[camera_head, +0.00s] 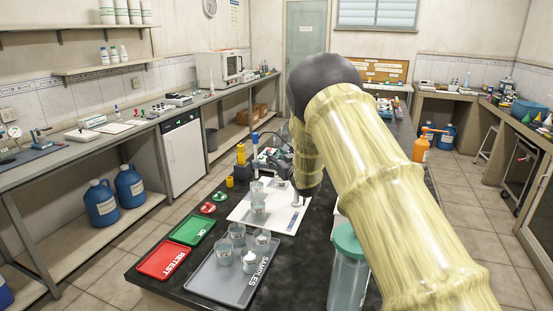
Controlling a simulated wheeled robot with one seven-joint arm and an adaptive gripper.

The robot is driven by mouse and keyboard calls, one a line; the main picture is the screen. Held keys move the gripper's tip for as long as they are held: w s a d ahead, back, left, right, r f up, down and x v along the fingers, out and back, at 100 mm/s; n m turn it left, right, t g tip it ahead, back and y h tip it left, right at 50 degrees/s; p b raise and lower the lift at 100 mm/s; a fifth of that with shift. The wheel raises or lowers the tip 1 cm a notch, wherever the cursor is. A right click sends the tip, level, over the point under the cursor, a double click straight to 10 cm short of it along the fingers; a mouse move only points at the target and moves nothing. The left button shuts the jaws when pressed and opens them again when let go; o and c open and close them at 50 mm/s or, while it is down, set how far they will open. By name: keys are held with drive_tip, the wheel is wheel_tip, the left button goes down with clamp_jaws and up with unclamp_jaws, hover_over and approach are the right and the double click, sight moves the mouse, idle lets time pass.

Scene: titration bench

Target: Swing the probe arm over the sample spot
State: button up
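The titration instrument (268,158), dark and grey with a blue-topped upright part (255,138), stands on the black bench behind a white board (240,215). I take the probe arm to be part of it, but its swing position is too small and covered to make out. A clear beaker (258,203) stands on the board. A small upright grey piece (295,203) is at the board's right side. My pale yellow arm reaches over the bench from the right. Its far end is beside the instrument, and the gripper is mostly hidden there, its fingers unclear.
A grey SAMPLES tray (212,284) holds several beakers. A green OK tray (192,229) and a red RETEST tray (162,259) lie left of it. A teal-lidded jar (347,270) stands close to my arm. Yellow containers (241,172) stand left of the instrument.

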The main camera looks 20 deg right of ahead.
drive_tip(key=shift+s+d, duration=0.1)
drive_tip(key=s+d, duration=0.2)
drive_tip(key=s, duration=0.9)
drive_tip(key=shift+s, duration=0.25)
